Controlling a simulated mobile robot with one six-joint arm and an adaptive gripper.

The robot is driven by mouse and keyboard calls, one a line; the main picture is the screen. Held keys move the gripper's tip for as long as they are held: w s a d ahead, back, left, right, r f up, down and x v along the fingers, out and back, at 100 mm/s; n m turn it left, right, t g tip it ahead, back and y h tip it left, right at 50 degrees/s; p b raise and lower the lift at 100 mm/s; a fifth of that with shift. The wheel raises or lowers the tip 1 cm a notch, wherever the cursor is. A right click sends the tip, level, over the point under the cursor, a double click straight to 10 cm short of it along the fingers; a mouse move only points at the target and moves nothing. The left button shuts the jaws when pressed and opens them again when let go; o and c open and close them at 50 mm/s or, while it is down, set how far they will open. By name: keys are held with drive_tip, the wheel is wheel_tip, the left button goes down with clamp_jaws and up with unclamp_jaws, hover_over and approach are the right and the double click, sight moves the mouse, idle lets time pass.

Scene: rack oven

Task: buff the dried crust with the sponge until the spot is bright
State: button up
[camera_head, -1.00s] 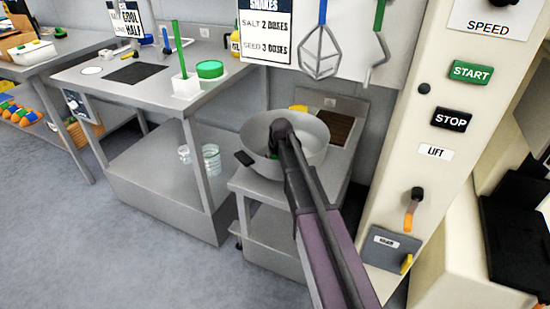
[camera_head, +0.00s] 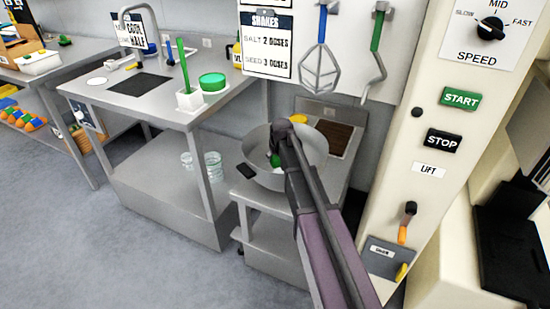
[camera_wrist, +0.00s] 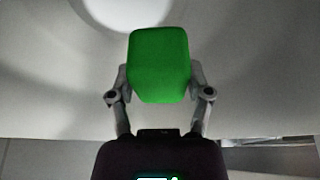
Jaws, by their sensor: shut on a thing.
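My gripper (camera_wrist: 160,82) is shut on a green sponge (camera_wrist: 158,55), with one finger on each side of it. In the head view my arm reaches into a wide grey metal bowl (camera_head: 316,152), and a bit of the green sponge (camera_head: 275,160) shows inside it. The wrist view shows a smooth grey surface behind the sponge, with a bright whitish round patch (camera_wrist: 125,8) at the top. I cannot make out a dried crust. The sponge hides part of the surface, and I cannot tell whether it touches it.
The bowl stands on a steel cart, with a brown panel (camera_head: 335,136) behind it. A steel table (camera_head: 150,95) is at left. A cream control column (camera_head: 420,180) rises close at right. A whisk (camera_head: 321,65) hangs behind. The floor at left is clear.

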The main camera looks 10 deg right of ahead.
drive_tip(key=shift+r+p, duration=0.8)
drive_tip(key=shift+r, duration=0.3)
wheel_tip(320, 180, up, 35)
drive_tip(key=p, duration=3.5)
drive_tip(key=shift+s+a, duration=0.1)
drive_tip(key=shift+s, duration=0.05)
